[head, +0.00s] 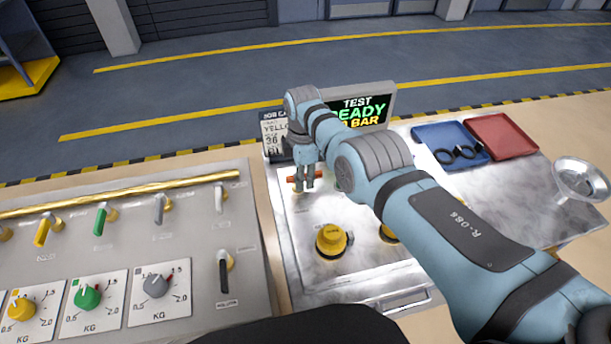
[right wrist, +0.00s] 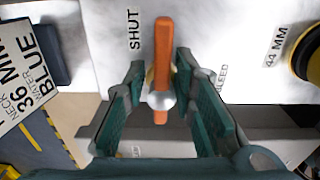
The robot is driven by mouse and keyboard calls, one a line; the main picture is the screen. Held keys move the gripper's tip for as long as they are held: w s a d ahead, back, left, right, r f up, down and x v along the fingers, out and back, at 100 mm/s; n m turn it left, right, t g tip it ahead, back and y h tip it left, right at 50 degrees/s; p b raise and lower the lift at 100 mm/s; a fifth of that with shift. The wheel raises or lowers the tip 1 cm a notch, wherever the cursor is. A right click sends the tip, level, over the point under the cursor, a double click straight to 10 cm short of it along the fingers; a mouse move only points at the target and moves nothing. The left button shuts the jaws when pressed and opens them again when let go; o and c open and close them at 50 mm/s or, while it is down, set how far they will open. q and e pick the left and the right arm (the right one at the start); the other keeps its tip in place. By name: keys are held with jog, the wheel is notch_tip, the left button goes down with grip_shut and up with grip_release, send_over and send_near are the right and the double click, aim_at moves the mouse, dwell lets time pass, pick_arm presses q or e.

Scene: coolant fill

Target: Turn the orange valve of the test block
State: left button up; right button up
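The orange valve (right wrist: 162,50) of the test block is a bar handle with a silver hub, seen upright in the right wrist view. Its upper end is beside the SHUT label (right wrist: 134,30); the BLEED label is to its right, partly hidden. My right gripper (right wrist: 161,75) is open, with its fingers on either side of the handle and a gap on each side. In the head view the right gripper (head: 304,182) is down at the test block (head: 300,240), and a bit of the orange handle (head: 291,179) shows beside its fingers. My left gripper is not in view.
A screen (head: 375,108) reading TEST READY and a job card (head: 274,135) stand behind the valve. Yellow round knobs, one of them clear in front (head: 331,240), sit on the block. A panel with levers (head: 130,185) is at left; blue and red trays (head: 502,135) are at right.

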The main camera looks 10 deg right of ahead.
jog(key=shift+o, duration=1.1)
jog(key=shift+a+f, duration=0.1)
notch_tip(320, 180, up, 12)
